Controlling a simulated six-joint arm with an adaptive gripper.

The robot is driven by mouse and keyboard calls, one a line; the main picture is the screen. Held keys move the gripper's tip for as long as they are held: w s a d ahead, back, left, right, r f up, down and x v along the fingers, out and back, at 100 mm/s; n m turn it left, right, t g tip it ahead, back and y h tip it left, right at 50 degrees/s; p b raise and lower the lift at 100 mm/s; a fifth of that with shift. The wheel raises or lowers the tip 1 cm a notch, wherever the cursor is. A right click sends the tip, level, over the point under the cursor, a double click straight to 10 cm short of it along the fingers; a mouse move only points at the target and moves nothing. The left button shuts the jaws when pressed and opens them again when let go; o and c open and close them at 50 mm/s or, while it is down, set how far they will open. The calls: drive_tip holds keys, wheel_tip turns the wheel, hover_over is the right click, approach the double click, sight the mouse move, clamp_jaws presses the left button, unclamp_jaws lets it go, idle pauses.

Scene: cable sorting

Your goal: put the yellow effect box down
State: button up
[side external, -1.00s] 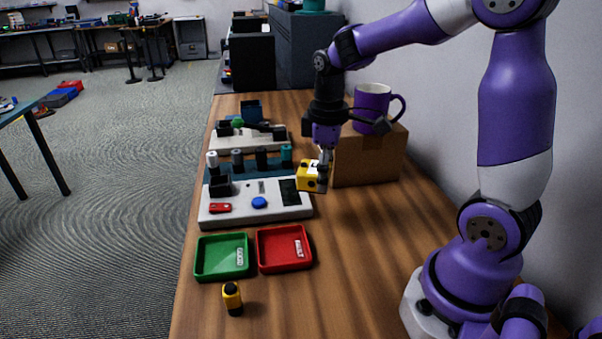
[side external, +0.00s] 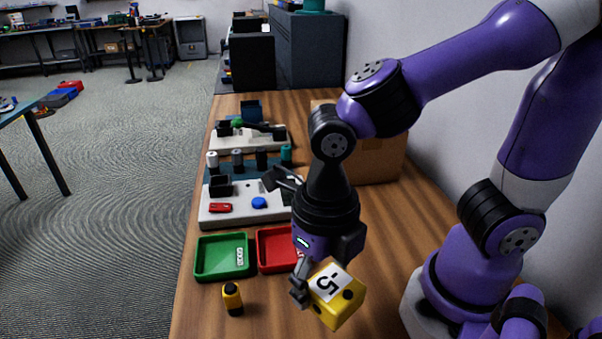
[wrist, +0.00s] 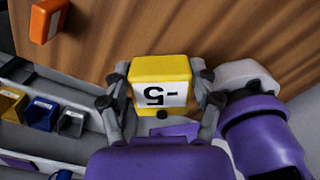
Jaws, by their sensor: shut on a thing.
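In the wrist view the yellow box (wrist: 161,84) sits between the two fingers of my gripper (wrist: 161,100), label facing the camera. The side view does not clearly show how high the box is above the table.
A green tray (side external: 225,274) and a partly hidden red tray (side external: 270,262) lie left of my gripper. A small yellow-black cylinder (side external: 232,299) stands in front of them. A white device board (side external: 235,214) is behind. A cardboard box (side external: 385,160) stands at the back right. Bare wood (side external: 400,235) lies to the right.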

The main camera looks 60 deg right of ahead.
sight(323, 335)
drive_tip(key=shift+s+a+f+n, duration=0.1)
drive_tip(key=shift+s+a+n, duration=0.1)
drive_tip(key=shift+s+n, duration=0.45)
drive_tip(key=shift+n, duration=0.55)
wheel_tip(323, 335, down, 8)
drive_tip(key=shift+a+f, duration=0.1)
drive_tip(key=shift+f, duration=0.1)
drive_tip(key=o, duration=1.4)
